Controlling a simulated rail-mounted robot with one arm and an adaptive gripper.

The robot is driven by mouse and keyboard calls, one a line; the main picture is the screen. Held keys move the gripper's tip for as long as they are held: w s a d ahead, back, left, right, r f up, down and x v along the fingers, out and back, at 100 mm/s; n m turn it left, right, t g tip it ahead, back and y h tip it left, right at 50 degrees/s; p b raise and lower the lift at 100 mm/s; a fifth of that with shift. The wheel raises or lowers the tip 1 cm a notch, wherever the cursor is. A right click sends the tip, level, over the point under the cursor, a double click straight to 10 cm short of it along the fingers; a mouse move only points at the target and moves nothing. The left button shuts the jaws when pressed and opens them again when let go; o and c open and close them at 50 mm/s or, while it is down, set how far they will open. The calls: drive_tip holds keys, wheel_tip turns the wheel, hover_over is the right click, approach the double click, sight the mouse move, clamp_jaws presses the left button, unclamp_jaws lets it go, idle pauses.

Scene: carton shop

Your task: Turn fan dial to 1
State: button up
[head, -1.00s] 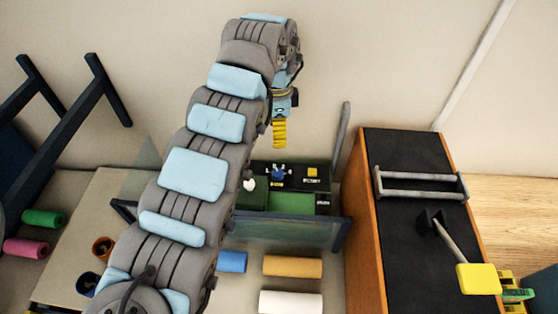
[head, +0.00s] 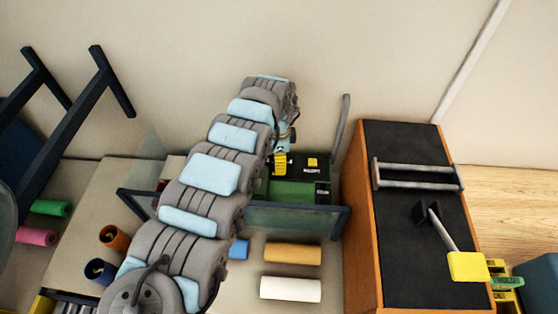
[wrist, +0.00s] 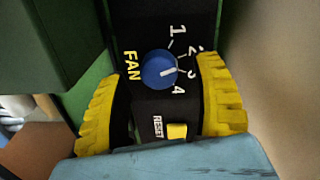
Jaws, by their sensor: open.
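The blue fan dial (wrist: 158,69) sits on a black panel (wrist: 140,20) beside the yellow word FAN, with white numbers 1 to 4 around one side. Its white pointer is turned toward about the 3. My gripper (wrist: 158,76) is open, with one yellow ribbed finger on each side of the dial and a gap between each finger and the dial. In the head view my gripper (head: 280,166) is low at the black and green machine (head: 294,190) and hides the dial.
A yellow RESET button (wrist: 177,131) lies on the same panel, between the fingers and close to the dial. A clear guard with a dark frame (head: 290,213) stands in front of the machine. An orange-sided cabinet (head: 365,240) is to the right.

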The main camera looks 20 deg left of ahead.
drive_tip(key=shift+f, duration=0.8)
clamp_jaws()
drive_tip(key=shift+r, duration=0.1)
drive_tip(key=n+p, duration=0.2)
drive_tip(key=shift+n, duration=0.4)
drive_tip(key=shift+n+p, duration=1.1)
drive_tip(key=shift+n, duration=1.4)
